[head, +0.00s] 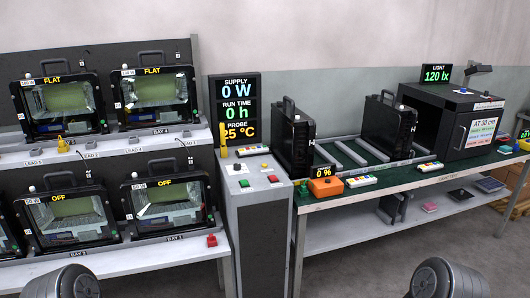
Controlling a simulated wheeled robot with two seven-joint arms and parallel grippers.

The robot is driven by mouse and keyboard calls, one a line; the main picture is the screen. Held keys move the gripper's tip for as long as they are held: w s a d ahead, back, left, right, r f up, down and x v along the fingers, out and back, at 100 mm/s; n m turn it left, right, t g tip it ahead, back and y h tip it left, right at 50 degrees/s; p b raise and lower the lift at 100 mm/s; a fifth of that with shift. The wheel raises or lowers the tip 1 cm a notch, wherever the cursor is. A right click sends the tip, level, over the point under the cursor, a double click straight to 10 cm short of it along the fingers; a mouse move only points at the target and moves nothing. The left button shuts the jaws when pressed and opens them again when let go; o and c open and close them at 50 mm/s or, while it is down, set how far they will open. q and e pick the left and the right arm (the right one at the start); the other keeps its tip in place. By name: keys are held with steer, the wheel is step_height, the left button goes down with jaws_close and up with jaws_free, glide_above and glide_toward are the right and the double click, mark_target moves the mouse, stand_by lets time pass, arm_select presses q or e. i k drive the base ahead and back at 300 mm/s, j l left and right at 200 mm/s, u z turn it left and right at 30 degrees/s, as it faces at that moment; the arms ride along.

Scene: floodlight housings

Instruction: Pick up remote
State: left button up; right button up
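Several slim white pieces with coloured buttons, which look like remotes, lie on the green-topped bench (400,180). One remote (361,181) lies near the front edge beside an orange box (326,188). A second remote (430,166) lies further right, in front of a black housing. I cannot tell which one is meant. Only rounded dark parts of my arms show at the bottom edge, well short of the bench. Neither gripper's fingers are in view.
Black floodlight housings (294,140) stand on the bench, and a large black box (452,118) stands at its right. A grey pedestal (258,215) with buttons adjoins the bench. A two-tier rack (130,262) of floodlights fills the left.

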mark_target(242, 151)
steer(key=u, duration=1.8)
steer(key=z, duration=1.8)
steer(key=i+j+z, duration=0.1)
steer(key=i+z, duration=0.15)
steer(key=i, duration=0.15)
steer(key=i+j+z, duration=0.15)
steer(key=i+z, duration=0.15)
steer(key=i+j+z, duration=0.25)
steer(key=i, duration=0.15)
